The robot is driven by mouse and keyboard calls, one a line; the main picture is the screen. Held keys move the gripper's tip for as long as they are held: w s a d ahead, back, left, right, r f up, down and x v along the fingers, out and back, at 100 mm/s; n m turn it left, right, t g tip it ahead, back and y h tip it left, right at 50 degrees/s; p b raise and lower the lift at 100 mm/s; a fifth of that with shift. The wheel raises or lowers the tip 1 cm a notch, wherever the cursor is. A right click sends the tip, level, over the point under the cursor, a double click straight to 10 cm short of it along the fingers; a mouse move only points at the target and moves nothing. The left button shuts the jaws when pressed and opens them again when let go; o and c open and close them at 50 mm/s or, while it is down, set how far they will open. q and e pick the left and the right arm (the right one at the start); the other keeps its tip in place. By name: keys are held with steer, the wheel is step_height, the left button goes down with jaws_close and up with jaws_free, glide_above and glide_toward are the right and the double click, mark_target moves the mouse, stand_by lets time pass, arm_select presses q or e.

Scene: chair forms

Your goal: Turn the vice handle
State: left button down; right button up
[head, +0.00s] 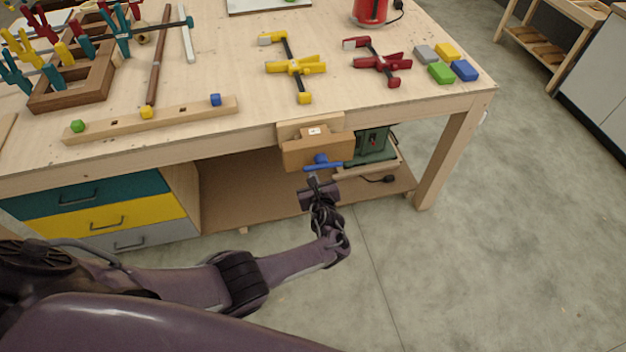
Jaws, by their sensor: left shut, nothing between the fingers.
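The wooden vice (317,151) is fixed to the front edge of the workbench (365,103). Its blue handle (324,166) lies roughly level across the front of the jaw, at the jaw's lower middle. My left gripper (312,180) is just below the handle, with its fingertips pointing up at it. The gripper is shut with nothing in it. Whether its tips touch the handle I cannot tell. My right gripper is not in view.
A yellow clamp (294,67), a red clamp (376,62) and several coloured blocks (440,73) lie on the bench. A wooden rail (180,116) lies near its front edge. Drawers (125,216) are below left. Open floor (500,240) lies to the right.

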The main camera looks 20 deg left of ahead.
arm_select(q)
steer(key=shift+w+r, duration=0.15)
steer(key=shift+r, duration=0.15)
stand_by(0.5)
